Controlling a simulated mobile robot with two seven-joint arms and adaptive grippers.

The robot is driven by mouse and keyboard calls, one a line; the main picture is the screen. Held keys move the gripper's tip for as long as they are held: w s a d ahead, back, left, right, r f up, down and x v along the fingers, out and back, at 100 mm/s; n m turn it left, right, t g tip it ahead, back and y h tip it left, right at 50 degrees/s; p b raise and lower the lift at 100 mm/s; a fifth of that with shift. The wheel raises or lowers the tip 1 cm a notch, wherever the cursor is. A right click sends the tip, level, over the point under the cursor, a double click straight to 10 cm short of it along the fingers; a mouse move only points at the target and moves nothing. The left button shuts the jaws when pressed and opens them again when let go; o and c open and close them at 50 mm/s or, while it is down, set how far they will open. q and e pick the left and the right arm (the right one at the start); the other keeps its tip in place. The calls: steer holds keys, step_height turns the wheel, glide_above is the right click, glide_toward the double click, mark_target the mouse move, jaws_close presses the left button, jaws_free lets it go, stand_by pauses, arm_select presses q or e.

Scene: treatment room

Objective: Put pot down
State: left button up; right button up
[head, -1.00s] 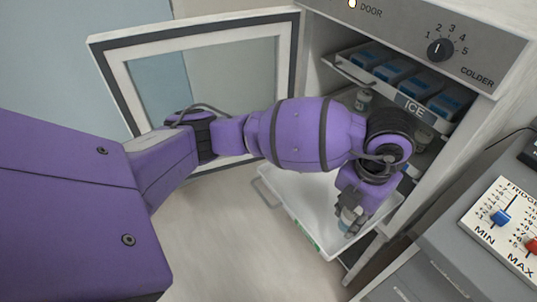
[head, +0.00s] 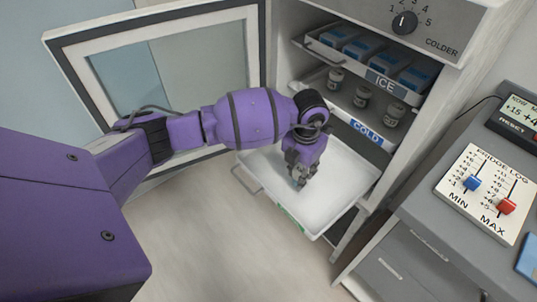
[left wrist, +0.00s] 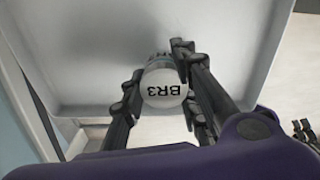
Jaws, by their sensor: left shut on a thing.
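A small pot (left wrist: 163,86) with a white lid marked BR3 sits between the fingers of my left gripper (left wrist: 160,92) in the left wrist view. The gripper is shut on it. In the head view the left gripper (head: 299,180) points down over the white pulled-out tray (head: 345,185) of the fridge, and only a little of the pot shows below the fingers. I cannot tell whether the pot's base touches the tray floor. The tray also shows behind the pot in the left wrist view (left wrist: 90,60).
Several lidded pots (head: 362,96) stand on the shelf labelled COLD (head: 367,132). Above it is a rack labelled ICE (head: 384,84) with blue packs. The open fridge door (head: 180,75) is behind my arm. The tray is clear to the gripper's right.

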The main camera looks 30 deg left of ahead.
arm_select(q)
steer(key=shift+d+f, duration=0.15)
steer(key=shift+f, duration=1.05)
steer(key=o, duration=1.1)
steer(key=shift+o, duration=0.2)
step_height(320, 180, up, 12)
steer(key=shift+r, duration=0.15)
